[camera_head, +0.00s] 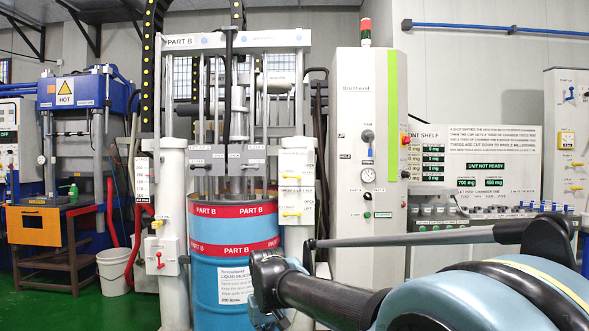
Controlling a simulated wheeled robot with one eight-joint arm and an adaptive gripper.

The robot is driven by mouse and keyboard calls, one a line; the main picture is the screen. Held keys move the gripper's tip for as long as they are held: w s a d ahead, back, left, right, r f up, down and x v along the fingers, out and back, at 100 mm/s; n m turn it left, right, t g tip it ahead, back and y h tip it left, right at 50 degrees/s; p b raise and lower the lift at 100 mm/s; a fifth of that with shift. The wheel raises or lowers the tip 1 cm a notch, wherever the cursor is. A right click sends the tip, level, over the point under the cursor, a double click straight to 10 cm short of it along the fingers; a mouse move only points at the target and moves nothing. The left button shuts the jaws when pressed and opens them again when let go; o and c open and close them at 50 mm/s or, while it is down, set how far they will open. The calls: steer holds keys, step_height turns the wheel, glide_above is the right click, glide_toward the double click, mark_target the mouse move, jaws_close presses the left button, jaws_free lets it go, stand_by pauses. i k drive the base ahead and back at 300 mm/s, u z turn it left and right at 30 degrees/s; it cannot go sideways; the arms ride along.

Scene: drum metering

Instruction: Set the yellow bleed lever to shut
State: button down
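Several small yellow levers show, and I cannot read which one is the bleed lever. Another yellow lever (157,224) is on the white column left of the drum, above a red lever (160,261). The labels beside them are too small to read surely. My arm reaches in from the lower right, in front of the drum's right side. I make out no gripper fingers, and nothing touches the levers.
The blue drum (234,268) with red bands stands under the press between white columns. A grey cabinet (349,110) with a gauge stands to the right. A white bucket (114,270) is on the green floor (75,308) at left, where there is some free room.

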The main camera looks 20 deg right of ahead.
mark_target(285, 175)
steer(key=z, duration=0.15)
steer(key=i, duration=1.35)
steer(key=u, duration=0.45)
